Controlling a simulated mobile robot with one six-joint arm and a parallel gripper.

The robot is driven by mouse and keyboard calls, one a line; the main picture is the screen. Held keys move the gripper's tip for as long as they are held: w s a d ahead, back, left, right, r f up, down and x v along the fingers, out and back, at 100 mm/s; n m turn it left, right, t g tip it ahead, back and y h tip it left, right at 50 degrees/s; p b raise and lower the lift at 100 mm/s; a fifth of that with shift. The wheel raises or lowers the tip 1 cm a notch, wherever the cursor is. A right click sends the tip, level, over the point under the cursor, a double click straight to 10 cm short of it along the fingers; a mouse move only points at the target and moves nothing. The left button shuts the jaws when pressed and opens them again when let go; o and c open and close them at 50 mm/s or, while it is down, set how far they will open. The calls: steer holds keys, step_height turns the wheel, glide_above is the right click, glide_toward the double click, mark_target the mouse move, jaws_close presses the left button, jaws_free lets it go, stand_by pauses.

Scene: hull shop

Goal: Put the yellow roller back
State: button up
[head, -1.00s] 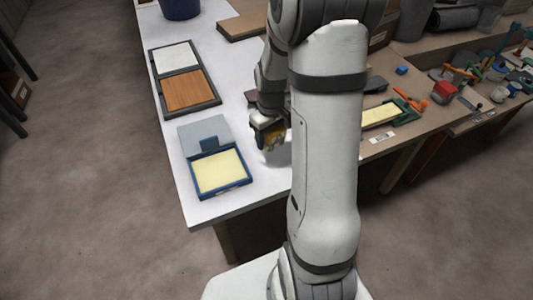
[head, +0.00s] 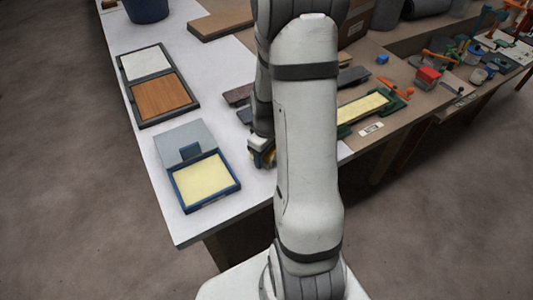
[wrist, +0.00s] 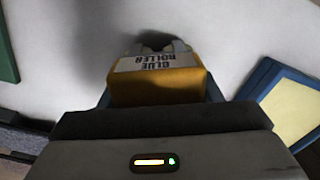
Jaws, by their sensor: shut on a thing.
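My gripper (head: 262,154) is shut on the yellow roller, low over the white table and right of the blue-framed tray. In the wrist view the roller (wrist: 158,88) is a yellow block between my jaws, with a white label reading "GLUE ROLLER" upside down. A pale rounded part shows beyond the label. In the head view my arm hides most of the roller, so I cannot tell whether it touches the table. The blue-framed tray (head: 177,187) holds a pale yellow pad, and its edge also shows at the right of the wrist view (wrist: 262,85).
A dark-framed board (head: 134,107) with white and wood panels lies behind the blue tray. A green holder (head: 344,131) with a pale yellow strip lies right of my arm. White tabletop is bare before the blue tray.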

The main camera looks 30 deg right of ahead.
steer(key=shift+f, duration=0.1)
steer(key=shift+f, duration=0.15)
steer(key=o, duration=1.6)
steer(key=shift+o, duration=0.2)
step_height(320, 180, up, 12)
steer(key=shift+r+p, duration=0.1)
steer(key=shift+p, duration=0.45)
steer(key=s+a+r+m+t, duration=0.2)
steer(key=s+a+r+m, duration=0.2)
steer(key=s+a+r, duration=0.6)
steer(key=shift+s+a+m, duration=0.4)
steer(key=shift+s+a, duration=0.5)
steer(key=shift+a, duration=0.1)
